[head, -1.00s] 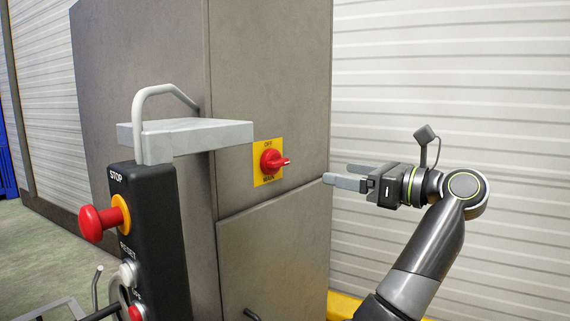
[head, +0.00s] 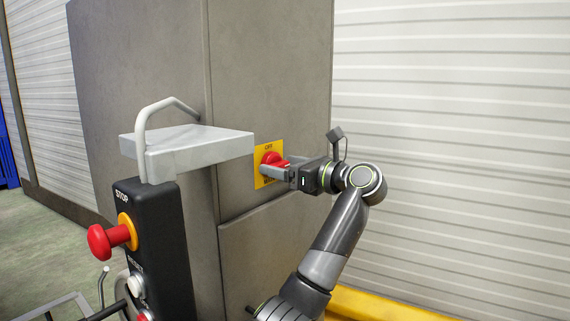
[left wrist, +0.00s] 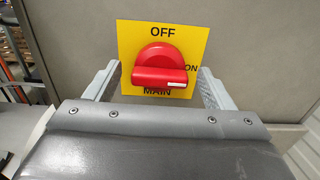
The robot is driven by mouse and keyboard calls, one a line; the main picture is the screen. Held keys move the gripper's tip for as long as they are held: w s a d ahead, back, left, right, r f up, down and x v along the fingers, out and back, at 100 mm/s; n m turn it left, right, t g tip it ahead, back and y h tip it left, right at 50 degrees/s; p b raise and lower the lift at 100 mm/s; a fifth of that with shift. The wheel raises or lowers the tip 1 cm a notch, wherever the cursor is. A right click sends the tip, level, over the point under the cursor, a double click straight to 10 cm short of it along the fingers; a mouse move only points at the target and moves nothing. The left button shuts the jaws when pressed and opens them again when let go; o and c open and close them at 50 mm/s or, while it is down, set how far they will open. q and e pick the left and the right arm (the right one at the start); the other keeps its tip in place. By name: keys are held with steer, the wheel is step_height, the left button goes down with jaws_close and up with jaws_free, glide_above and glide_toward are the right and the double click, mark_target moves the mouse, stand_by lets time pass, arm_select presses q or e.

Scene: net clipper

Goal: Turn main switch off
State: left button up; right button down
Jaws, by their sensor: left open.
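The main switch is a red rotary knob (left wrist: 158,68) on a yellow plate (left wrist: 132,38) marked OFF at the top, ON at the right and MAIN below. Its grip bar lies level, with the white mark at the right end, on the ON side. In the head view the knob (head: 270,158) is partly hidden by my gripper. My left gripper (head: 274,166) is open at the switch. In the left wrist view its two fingers stand apart to the left and right of the knob, with gaps showing. My right gripper is not in view.
The switch is on a grey cabinet (head: 140,70). A black control post (head: 157,240) with a red STOP button (head: 105,240) stands at the left front, under a grey shelf (head: 195,146) with a bent handle. A yellow rail (head: 385,306) runs low at the right.

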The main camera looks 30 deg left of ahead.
arm_select(q)
steer(key=c, duration=1)
steer(key=shift+f+n+b, duration=0.2)
steer(key=shift+n+b, duration=0.2)
steer(key=shift+b, duration=0.45)
steer(key=n+b, duration=1.1)
steer(key=n, duration=0.6)
steer(key=shift+s+f, duration=0.1)
steer(key=shift+s, duration=0.05)
